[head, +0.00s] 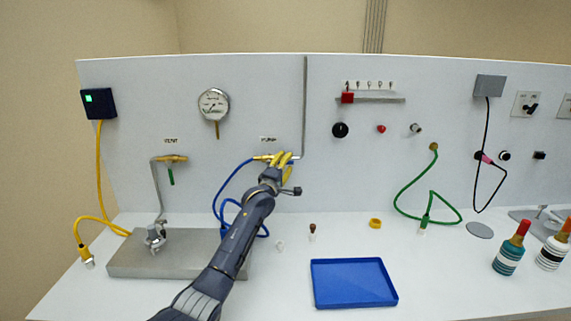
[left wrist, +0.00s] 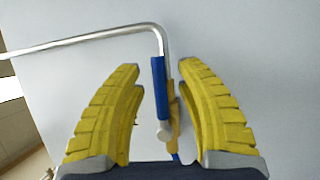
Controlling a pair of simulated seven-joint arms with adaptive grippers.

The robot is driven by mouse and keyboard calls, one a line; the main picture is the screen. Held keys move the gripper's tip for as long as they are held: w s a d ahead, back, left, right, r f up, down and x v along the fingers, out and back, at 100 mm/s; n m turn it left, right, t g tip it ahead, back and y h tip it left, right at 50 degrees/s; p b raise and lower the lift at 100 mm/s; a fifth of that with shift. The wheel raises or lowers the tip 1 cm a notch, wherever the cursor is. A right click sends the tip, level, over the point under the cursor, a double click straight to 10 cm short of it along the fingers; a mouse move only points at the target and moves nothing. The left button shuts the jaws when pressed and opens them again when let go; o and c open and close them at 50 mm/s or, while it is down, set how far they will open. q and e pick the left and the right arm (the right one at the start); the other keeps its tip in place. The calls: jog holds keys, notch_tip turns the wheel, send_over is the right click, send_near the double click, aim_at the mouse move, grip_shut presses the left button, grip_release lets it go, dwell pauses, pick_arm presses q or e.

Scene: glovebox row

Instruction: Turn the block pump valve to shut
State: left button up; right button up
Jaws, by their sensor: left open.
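The pump valve has a brass body (head: 262,157) under the PUMP label (head: 268,139) on the upright panel. In the left wrist view its blue lever handle (left wrist: 159,85) lies alongside the brass body (left wrist: 173,105), roughly parallel to it. My left gripper (head: 285,158) is at the valve and hides most of it in the head view. Its yellow fingers (left wrist: 159,72) are open in the left wrist view, one on each side of the handle, with a gap on both sides. My right gripper is not in view.
A grey pipe (head: 304,100) runs down the panel to the valve, and a blue hose (head: 228,185) hangs at its left. The VENT valve (head: 171,158) is farther left. A blue tray (head: 352,282) and small parts lie on the bench below.

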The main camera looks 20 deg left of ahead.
pick_arm(q)
grip_shut()
dwell(0.5)
jog(key=m, duration=0.1)
jog(key=f+m+g, duration=0.1)
jog(key=m, duration=0.1)
jog(key=shift+a+f, duration=0.1)
jog(key=shift+f, duration=0.2)
jog(key=s+a+f+m+g+y, duration=0.2)
jog(key=a+f+m+g+y, duration=0.1)
jog(key=m, duration=0.8)
jog(key=shift+a+f+m+g, duration=0.3)
jog(key=shift+a+f+g, duration=0.5)
jog(key=shift+a+g, duration=0.5)
jog(key=shift+a, duration=0.15)
jog(key=shift+c, duration=0.2)
grip_release()
